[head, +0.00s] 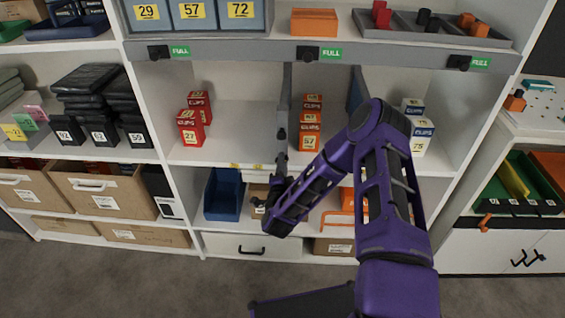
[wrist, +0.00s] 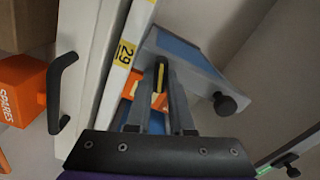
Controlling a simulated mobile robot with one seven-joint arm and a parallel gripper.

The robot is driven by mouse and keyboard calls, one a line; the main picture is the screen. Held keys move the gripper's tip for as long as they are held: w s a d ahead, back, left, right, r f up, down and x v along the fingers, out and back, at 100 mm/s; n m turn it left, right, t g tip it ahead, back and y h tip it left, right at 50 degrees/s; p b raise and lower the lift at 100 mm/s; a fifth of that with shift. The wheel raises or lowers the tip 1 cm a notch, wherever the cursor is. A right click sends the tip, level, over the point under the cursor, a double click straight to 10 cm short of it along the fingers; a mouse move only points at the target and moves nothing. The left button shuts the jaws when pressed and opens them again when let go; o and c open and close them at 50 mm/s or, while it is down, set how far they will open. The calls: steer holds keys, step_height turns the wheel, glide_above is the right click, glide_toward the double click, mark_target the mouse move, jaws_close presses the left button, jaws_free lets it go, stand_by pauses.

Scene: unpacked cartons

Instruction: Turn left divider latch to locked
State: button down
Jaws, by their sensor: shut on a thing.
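The left divider (head: 284,105) is a grey upright panel on the middle shelf. In the wrist view the divider (wrist: 185,50) is a slanted grey-blue panel with a black knob (wrist: 228,104) on its edge. My gripper (head: 281,160) is at the lower front end of this divider, at shelf-edge height. In the wrist view my gripper (wrist: 162,72) is shut on a small dark and yellow piece, which looks like the left divider latch (wrist: 160,80). The fingers hide most of it, so its exact position is unclear. The right divider (head: 355,90) stands apart, partly behind my arm.
Orange boxes (head: 311,120) stand right of the left divider, red boxes (head: 189,126) to its left. Below are a blue bin (head: 223,193) and a white drawer (head: 250,245) with a black handle (wrist: 62,90). An orange spares box (wrist: 20,92) is at the wrist view's left.

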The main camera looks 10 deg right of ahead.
steer(key=shift+f+m, duration=0.15)
steer(key=shift+m, duration=1.85)
steer(key=c, duration=0.8)
jaws_free()
steer(key=v, duration=1.7)
steer(key=shift+s+p, duration=0.25)
steer(key=shift+p, duration=0.05)
